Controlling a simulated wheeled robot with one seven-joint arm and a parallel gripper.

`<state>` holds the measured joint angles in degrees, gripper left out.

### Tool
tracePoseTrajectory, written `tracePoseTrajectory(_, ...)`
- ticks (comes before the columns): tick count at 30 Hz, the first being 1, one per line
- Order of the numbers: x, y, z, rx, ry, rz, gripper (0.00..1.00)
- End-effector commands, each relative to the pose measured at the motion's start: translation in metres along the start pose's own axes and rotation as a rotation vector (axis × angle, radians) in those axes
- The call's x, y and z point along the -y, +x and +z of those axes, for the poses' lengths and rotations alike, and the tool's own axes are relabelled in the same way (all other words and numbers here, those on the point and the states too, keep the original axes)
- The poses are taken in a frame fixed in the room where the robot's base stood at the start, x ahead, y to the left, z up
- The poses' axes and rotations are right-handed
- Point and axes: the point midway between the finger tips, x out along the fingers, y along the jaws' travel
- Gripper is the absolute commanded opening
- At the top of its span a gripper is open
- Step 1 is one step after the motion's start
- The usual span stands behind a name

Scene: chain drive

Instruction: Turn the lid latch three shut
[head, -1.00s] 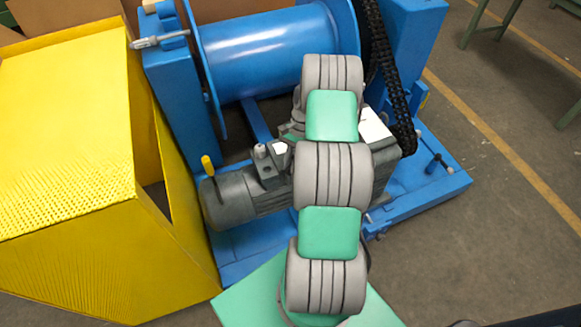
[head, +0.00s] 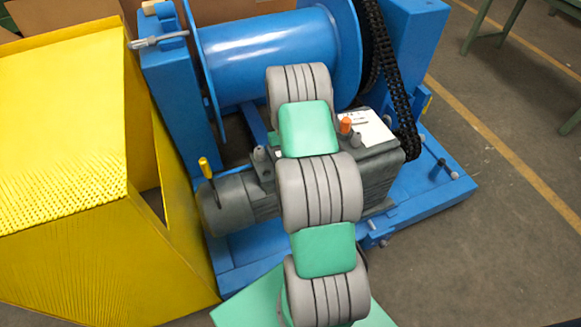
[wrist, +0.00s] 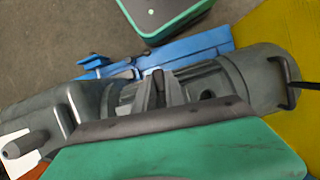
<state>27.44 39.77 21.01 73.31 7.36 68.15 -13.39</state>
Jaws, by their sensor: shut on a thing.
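My gripper (wrist: 156,90) shows in the wrist view as narrow dark fingers close together over the middle of the grey motor (wrist: 262,78). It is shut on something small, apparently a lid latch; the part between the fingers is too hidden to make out. In the head view my arm covers the gripper and part of the motor (head: 232,200). A grey knob (head: 259,153) stands on the box on top of the motor. I cannot tell which latch is number three or how far it is turned.
An orange knob (head: 346,125) and a white sheet (head: 368,130) are on the grey housing right of my arm. The blue drum (head: 270,60) and black chain (head: 392,85) stand behind. A yellow guard (head: 70,130) closes the left side.

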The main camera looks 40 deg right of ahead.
Motion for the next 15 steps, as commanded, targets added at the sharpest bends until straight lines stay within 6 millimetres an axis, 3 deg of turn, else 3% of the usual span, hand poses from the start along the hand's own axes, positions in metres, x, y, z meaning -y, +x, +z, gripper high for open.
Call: tracePoseTrajectory(15, 0.0004, -0.0008, -0.0006, -0.003, -0.111, 0.045, 0.00)
